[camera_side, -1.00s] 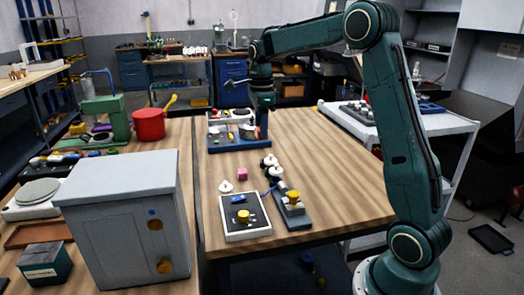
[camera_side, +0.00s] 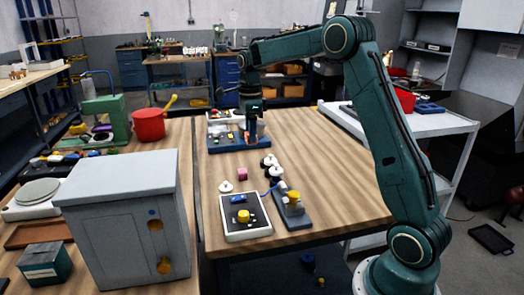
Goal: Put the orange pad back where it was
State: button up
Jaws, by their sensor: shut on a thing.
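My gripper (camera_side: 251,138) is at the far part of the wooden bench, pointing down over the blue fixture (camera_side: 226,147). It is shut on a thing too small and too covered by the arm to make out. No other clear orange pad shows on the bench.
A white-framed panel (camera_side: 233,232) with a yellow knob and a grey-blue stand (camera_side: 293,212) are at the bench's near edge. The bench's right side is clear. A grey cabinet (camera_side: 125,220) stands left.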

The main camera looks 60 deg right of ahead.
notch_tip(320, 180, down, 16)
jog(key=shift+f, duration=0.25)
dwell(0.6)
jog(key=shift+f, duration=0.1)
jog(key=o, duration=1)
jog(key=shift+c, duration=0.2)
notch_tip(320, 180, up, 12)
jog(key=shift+r, duration=0.1)
jog(key=shift+r, duration=0.1)
dwell(0.5)
